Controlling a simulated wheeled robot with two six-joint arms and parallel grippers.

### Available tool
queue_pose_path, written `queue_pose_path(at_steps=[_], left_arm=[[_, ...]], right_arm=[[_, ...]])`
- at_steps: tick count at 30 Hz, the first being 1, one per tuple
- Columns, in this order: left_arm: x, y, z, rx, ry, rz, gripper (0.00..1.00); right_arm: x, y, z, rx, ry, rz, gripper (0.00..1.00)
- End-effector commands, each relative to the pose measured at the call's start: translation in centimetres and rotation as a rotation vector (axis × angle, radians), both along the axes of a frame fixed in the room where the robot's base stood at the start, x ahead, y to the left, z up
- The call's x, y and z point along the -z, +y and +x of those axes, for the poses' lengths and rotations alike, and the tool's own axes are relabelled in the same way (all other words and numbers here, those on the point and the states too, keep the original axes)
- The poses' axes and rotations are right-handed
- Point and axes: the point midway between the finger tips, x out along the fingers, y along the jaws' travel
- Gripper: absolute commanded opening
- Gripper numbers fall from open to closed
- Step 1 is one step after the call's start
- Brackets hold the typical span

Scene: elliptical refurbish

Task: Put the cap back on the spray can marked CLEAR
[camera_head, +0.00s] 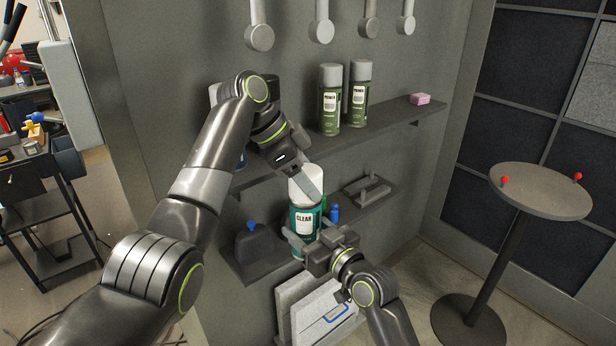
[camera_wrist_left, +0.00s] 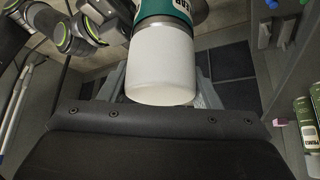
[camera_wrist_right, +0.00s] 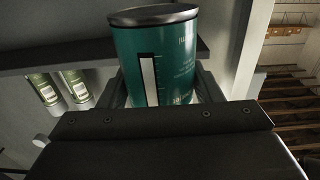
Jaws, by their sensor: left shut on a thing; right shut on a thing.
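The teal spray can marked CLEAR (camera_head: 304,222) is held upright in front of the shelves; it also shows in the left wrist view (camera_wrist_left: 165,30) and the right wrist view (camera_wrist_right: 160,60). A white cap (camera_head: 304,182) is at the top of the can; in the left wrist view (camera_wrist_left: 160,65) it meets the teal body with no gap that I can see. My left gripper (camera_head: 308,188) is shut on the cap from above left. My right gripper (camera_head: 300,245) is shut on the can's lower body from below right.
Two green PRIMER cans (camera_head: 330,100) and a pink block (camera_head: 420,99) stand on the upper shelf (camera_head: 385,122). The lower shelf (camera_head: 262,268) holds a dark blue-capped container (camera_head: 252,245), a small blue bottle (camera_head: 334,214) and a grey tool (camera_head: 367,190).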

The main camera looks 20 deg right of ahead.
Motion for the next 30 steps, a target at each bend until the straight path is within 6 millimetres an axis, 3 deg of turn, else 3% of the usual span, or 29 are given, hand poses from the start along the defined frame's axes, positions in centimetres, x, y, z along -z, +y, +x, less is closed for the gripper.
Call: queue_pose_path(at_steps=[25, 26, 30], left_arm=[[0.89, -0.01, 0.01, -0.001, 0.001, 0.0, 0.39], [0.88, -0.01, 0.01, 0.0, 0.0, 0.0, 0.6], [0.87, 0.0, 0.01, 0.0, 0.0, 0.0, 0.78]], right_arm=[[-0.12, 0.01, 0.0, 0.0, -0.003, 0.001, 0.23], [-0.13, 0.01, 0.01, 0.0, -0.003, 0.001, 0.23], [-0.14, 0.01, 0.01, 0.0, -0.003, 0.001, 0.23]])
